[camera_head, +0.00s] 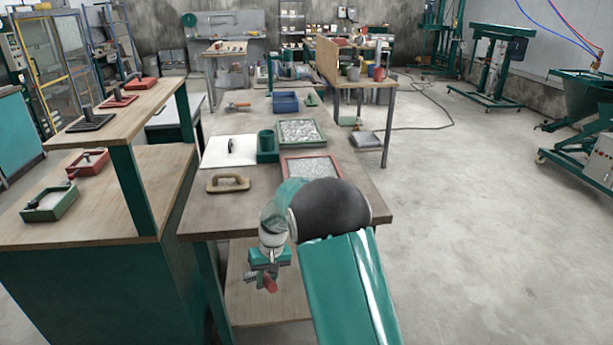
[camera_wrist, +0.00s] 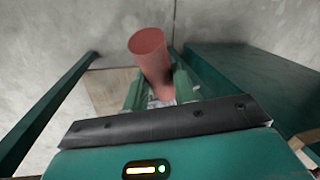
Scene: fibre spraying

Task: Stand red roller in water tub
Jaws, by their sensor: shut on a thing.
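The red roller (camera_wrist: 150,55) is held between the green fingers of my gripper (camera_wrist: 160,93) in the wrist view, its round end toward the camera's far side. In the head view, my gripper (camera_head: 268,278) hangs at the near edge of the workbench, with the red roller's end (camera_head: 271,286) showing below it. A blue open container (camera_head: 285,102) stands further back on the bench, and a green open container (camera_head: 267,146) stands nearer, beside a white board. I cannot tell which one is the water tub, and no water shows.
The bench (camera_head: 215,222) also carries a green-framed tray (camera_head: 302,121), a red-framed tray (camera_head: 341,164) partly behind my arm, and a wooden-handled tool (camera_head: 228,183). A shelf (camera_head: 143,108) with tools stands at left. Open floor (camera_head: 480,210) lies at right.

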